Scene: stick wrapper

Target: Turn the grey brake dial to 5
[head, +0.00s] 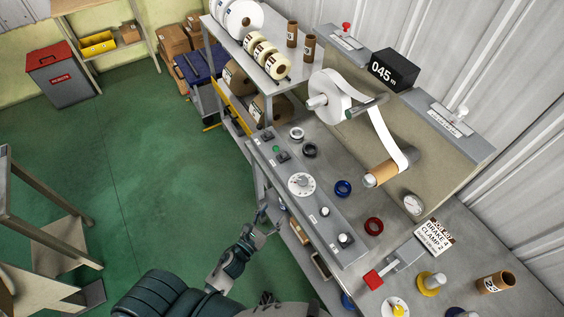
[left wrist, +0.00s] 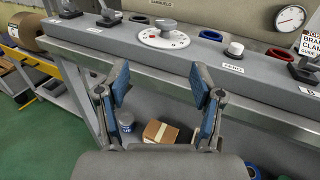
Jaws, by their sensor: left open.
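The brake dial (head: 301,184) is a white round plate with a grey knob on the sloped grey control panel. In the left wrist view the dial (left wrist: 167,34) is at top centre, with a red mark on its left; its numbers are too small to read. My left gripper (head: 262,222) is in front of the panel's near edge, apart from the dial. In the left wrist view its two blue-padded fingers (left wrist: 160,88) are spread with nothing between them, below and short of the dial. My right gripper is not in view.
The panel (head: 325,222) also bears switches and a small white-topped knob (head: 346,240). Blue (head: 343,188) and red (head: 374,226) rings lie behind it. A sign (head: 435,237) seems to read "BRAKE 4, CLAMP 2". A yellow-knobbed dial (head: 397,310) is at lower right.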

